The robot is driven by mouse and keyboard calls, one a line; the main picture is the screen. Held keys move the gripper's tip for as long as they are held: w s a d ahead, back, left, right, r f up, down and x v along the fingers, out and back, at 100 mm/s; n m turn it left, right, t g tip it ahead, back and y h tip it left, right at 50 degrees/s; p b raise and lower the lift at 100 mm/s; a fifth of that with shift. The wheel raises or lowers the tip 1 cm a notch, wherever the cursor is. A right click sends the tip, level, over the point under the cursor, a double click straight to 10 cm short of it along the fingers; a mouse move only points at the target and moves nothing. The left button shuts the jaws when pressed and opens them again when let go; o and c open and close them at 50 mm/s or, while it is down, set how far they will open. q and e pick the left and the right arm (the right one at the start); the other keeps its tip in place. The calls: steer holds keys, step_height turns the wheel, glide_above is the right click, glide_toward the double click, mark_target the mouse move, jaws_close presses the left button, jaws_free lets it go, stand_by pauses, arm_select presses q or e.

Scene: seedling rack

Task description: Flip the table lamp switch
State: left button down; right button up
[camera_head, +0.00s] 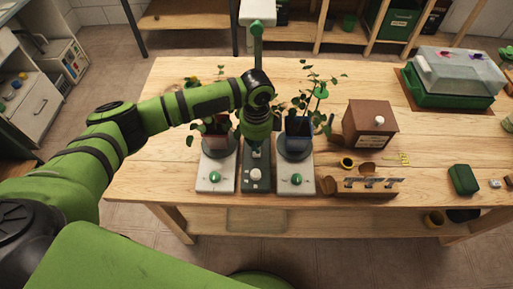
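My arm hides how stem and base join. My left gripper (257,150) points down over the rear of the dark base, behind the knob. Its fingers are small and dark, so I cannot tell whether they are open or touching anything. My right gripper is not in view.
White bases with green knobs, one left (214,179) and one right (296,180), flank the dark base closely. Potted plants (298,125) stand behind them. A brown box (370,124), a wooden tool holder (366,188) and a green propagator (450,90) are to the right.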

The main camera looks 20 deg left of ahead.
arm_select(q)
steer(key=shift+s+f+b, duration=0.15)
steer(key=shift+f+b, duration=0.4)
steer(key=shift+f, duration=0.75)
stand_by(0.4)
steer(key=shift+r+p, duration=0.8)
steer(key=shift+p, duration=0.15)
step_height(320, 180, up, 6)
steer(key=p, duration=0.6)
steer(key=shift+f, duration=0.3)
